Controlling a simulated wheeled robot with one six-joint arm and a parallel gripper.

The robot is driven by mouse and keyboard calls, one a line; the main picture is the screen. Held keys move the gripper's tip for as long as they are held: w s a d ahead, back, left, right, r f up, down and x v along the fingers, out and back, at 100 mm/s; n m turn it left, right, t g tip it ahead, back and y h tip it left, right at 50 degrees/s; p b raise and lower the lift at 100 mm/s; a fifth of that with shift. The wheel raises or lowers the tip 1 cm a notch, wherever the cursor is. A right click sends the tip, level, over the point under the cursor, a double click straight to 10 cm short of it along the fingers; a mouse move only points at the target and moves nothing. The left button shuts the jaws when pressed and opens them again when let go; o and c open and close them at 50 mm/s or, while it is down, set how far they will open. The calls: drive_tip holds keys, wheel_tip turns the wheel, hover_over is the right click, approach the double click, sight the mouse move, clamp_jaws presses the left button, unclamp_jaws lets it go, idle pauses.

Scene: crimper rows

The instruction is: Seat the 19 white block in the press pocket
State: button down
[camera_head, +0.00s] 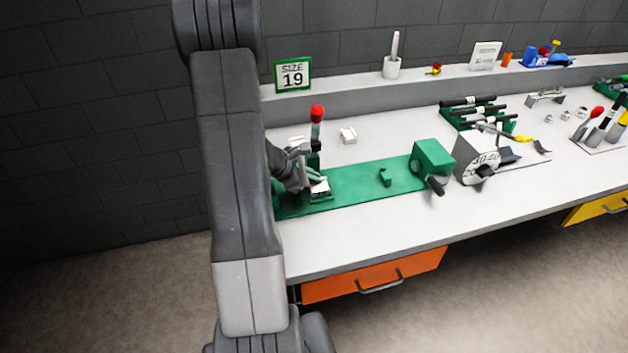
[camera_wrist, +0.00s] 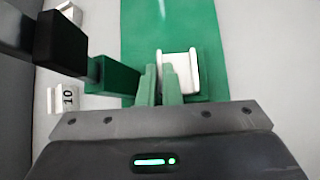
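A white U-shaped block (camera_wrist: 181,70) sits at the green press in the wrist view, with green around its near and right sides. In the head view the white block (camera_head: 320,186) shows low at the press's foot, partly behind my fingers. My gripper (camera_wrist: 159,84) has its two pale green fingers close together, one each side of the block's left wall, and looks shut on that wall. My gripper (camera_head: 312,176) also shows in the head view. No number is readable on this block. I cannot tell whether it is fully down in the pocket.
The press's red-tipped lever (camera_head: 316,115) stands upright beside my gripper. A loose white block (camera_head: 348,135) lies behind the green base (camera_head: 350,187). A block marked 10 (camera_wrist: 68,97) lies left in the wrist view. A SIZE 19 sign (camera_head: 293,75) stands behind.

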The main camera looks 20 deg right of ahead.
wheel_tip(320, 180, up, 7)
drive_tip(key=b, duration=0.2)
approach(312, 185)
drive_tip(key=s+a+r, duration=0.2)
drive_tip(key=a+r, duration=0.1)
drive_tip(key=a, duration=0.7)
drive_tip(key=w+a+n+t+y, duration=0.2)
drive_tip(key=w+n+t+y, duration=0.1)
drive_tip(key=w+n, duration=0.2)
drive_tip(key=w+a+f+n+t+y, duration=0.1)
drive_tip(key=w+a+n+t+y, duration=0.1)
drive_tip(key=w+n, duration=0.4)
drive_tip(key=w+t+y, duration=0.1)
drive_tip(key=w, duration=0.3)
drive_tip(key=shift+f+n+t, duration=0.15)
drive_tip(key=shift+n+t, duration=0.15)
drive_tip(key=shift+t, duration=0.1)
drive_tip(key=shift+s+a+f+n, duration=0.1)
drive_tip(key=shift+a+f+n, duration=0.05)
drive_tip(key=shift+f+n, duration=0.15)
